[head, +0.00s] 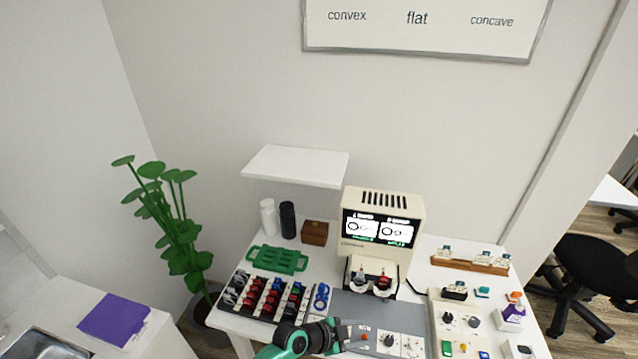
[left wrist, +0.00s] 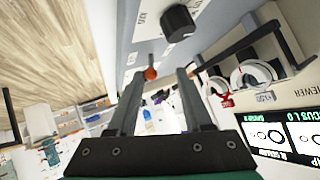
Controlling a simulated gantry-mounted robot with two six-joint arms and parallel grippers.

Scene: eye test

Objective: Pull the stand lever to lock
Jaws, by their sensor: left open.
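The lever shows in the left wrist view as a small orange-red knob (left wrist: 150,73) on a short dark stem at the grey panel (left wrist: 145,25). In the head view, a small red knob (head: 365,336) shows on the grey base (head: 400,313) of the white viewer (head: 411,199), beside my gripper. My left gripper (left wrist: 160,76) is open, with the knob between its fingertips as seen from the wrist. I cannot tell whether a finger touches it. In the head view, the left gripper (head: 352,340) is at the front left of the base. My right gripper is in neither view.
A black dial (head: 388,340) sits right of the red knob; it is large in the left wrist view (left wrist: 179,23). Trays of red and black parts (head: 268,297) lie left of the base. A cream control panel (head: 460,320) stands at right. A white shelf (head: 296,166) overhangs the back left.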

